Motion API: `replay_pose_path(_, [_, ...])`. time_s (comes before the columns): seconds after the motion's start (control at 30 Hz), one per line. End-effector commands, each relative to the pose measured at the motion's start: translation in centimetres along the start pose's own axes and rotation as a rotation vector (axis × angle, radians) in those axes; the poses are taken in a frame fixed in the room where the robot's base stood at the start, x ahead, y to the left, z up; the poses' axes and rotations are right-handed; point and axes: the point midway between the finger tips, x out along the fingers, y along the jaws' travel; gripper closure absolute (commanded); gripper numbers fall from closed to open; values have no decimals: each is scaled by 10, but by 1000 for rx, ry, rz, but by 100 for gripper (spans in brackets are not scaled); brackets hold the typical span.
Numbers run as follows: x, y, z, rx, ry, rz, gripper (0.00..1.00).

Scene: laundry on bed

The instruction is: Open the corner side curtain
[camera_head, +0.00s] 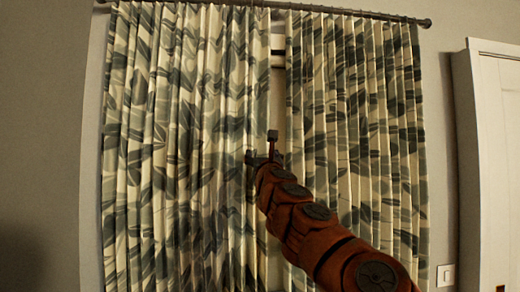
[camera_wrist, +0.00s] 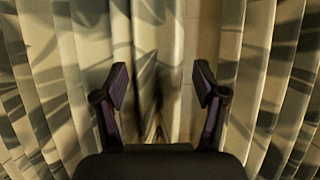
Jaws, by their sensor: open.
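A leaf-patterned curtain hangs in two panels, a wide left panel (camera_head: 180,130) and a right panel (camera_head: 355,110). A narrow gap between them shows at the top and runs down behind my arm. My gripper (camera_head: 262,145) is in front of the gap, near the inner edge of the left panel. In the wrist view my gripper (camera_wrist: 160,85) is open, with its two fingers apart and curtain folds behind and between them. The left panel's fold (camera_wrist: 145,50) lies between the fingers, beside a plain pale strip (camera_wrist: 200,40). I cannot tell whether the fingers touch the cloth.
A dark curtain rod (camera_head: 330,11) runs along the top, with its end at the right. A white door or cabinet (camera_head: 497,150) stands at the right, with a wall switch (camera_head: 445,275) beside it. Bare grey wall (camera_head: 45,120) is at the left.

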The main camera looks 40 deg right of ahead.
Motion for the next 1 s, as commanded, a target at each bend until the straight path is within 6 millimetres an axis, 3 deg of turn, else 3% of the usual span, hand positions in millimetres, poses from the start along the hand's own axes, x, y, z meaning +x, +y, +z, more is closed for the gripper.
replay_pose_path(1.0, [72, -3, -1, 3, 4, -8, 29])
